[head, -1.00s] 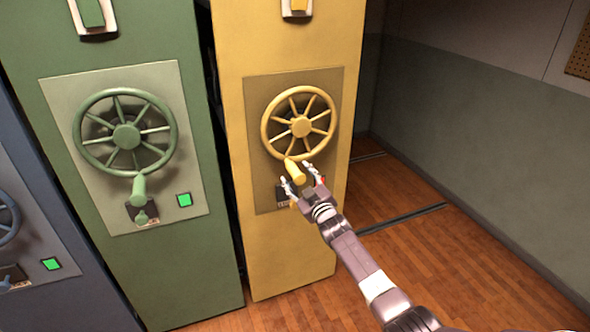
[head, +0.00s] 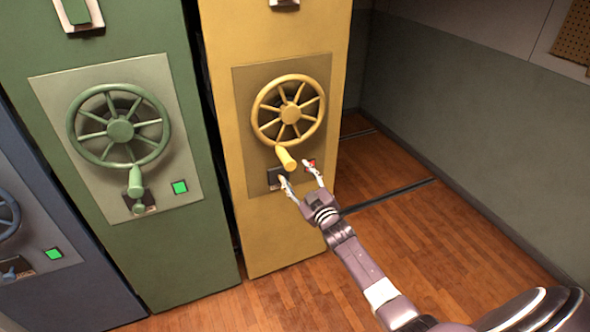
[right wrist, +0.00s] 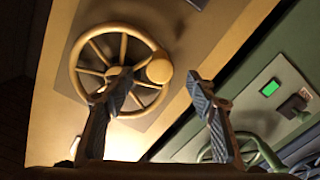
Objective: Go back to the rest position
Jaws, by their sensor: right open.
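My right gripper (head: 300,178) is open and empty in front of the yellow cabinet (head: 272,235). Its fingertips are a little below the yellow handwheel (head: 290,113) and apart from the wheel's crank handle (head: 286,159). In the right wrist view the two open fingers (right wrist: 160,108) stand in front of the yellow cabinet face, with the wheel and its round handle end (right wrist: 159,71) beyond them. My left gripper is not in view.
A green cabinet (head: 200,245) with its own green wheel (head: 120,131) and a lit green button (head: 180,187) stands to the left. A blue cabinet (head: 60,295) is farther left. Open wooden floor (head: 405,235) lies right of the yellow cabinet, up to a grey-green wall (head: 470,120).

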